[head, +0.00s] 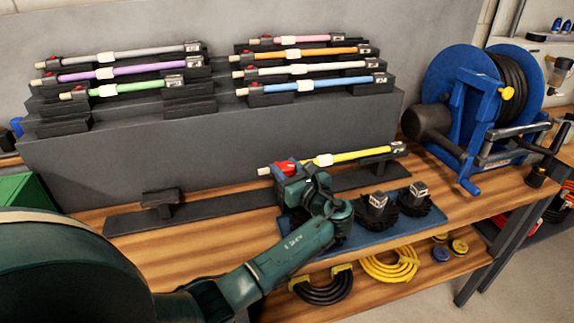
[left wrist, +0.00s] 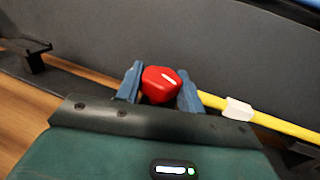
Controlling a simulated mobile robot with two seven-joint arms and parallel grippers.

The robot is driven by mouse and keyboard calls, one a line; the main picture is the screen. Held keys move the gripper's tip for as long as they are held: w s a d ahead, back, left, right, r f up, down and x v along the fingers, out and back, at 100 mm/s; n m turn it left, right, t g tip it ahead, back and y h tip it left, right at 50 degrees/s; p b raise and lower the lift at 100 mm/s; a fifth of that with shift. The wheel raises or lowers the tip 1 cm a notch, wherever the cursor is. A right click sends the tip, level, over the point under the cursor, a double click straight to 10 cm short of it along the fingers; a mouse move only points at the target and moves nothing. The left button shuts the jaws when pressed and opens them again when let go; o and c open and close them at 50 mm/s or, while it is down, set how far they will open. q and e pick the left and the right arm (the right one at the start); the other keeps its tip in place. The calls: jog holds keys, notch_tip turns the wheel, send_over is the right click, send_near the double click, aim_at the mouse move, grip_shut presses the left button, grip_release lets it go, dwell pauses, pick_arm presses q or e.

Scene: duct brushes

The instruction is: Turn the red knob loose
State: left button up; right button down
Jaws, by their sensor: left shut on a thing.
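The red knob (head: 285,167) is on the left part of the yellow rod (head: 355,156), which lies along the low front rack on the bench. In the left wrist view the knob (left wrist: 161,84) sits between the two blue-grey fingers of my left gripper (left wrist: 160,88), which is shut on it. In the head view my left gripper (head: 284,174) partly hides the knob's mount. My right gripper is not in view.
Behind, a dark stepped rack (head: 220,130) holds several coloured rods. A blue tray (head: 432,218) with black brushes stands just in front of the yellow rod, partly behind my left arm. A blue hose reel (head: 450,80) stands at the right. Coiled hoses lie on the lower shelf.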

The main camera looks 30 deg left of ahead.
pick_arm(q)
jog(key=n+g+y+b, duration=0.1)
jog(key=n+g, duration=0.2)
jog(key=g, duration=0.2)
jog(key=shift+f, duration=0.15)
jog(key=n+g+b, duration=0.1)
jog(key=n+g, duration=0.1)
jog(key=shift+g+y+b, duration=0.3)
jog(key=shift+b, duration=0.05)
jog(key=shift+n+g, duration=0.4)
jog(key=shift+g, duration=0.2)
pick_arm(e)
jog(key=shift+w+a+f+m, duration=0.1)
jog(key=shift+w+f+m, duration=0.05)
jog(key=shift+f, duration=0.25)
jog(key=shift+w+f+m, duration=0.1)
jog(key=shift+f+m, duration=0.05)
jog(key=shift+f, duration=0.2)
pick_arm(q)
jog(key=shift+g+b, duration=0.3)
jog(key=shift+b, duration=0.05)
jog(key=o, duration=0.9)
jog(key=shift+o, duration=0.2)
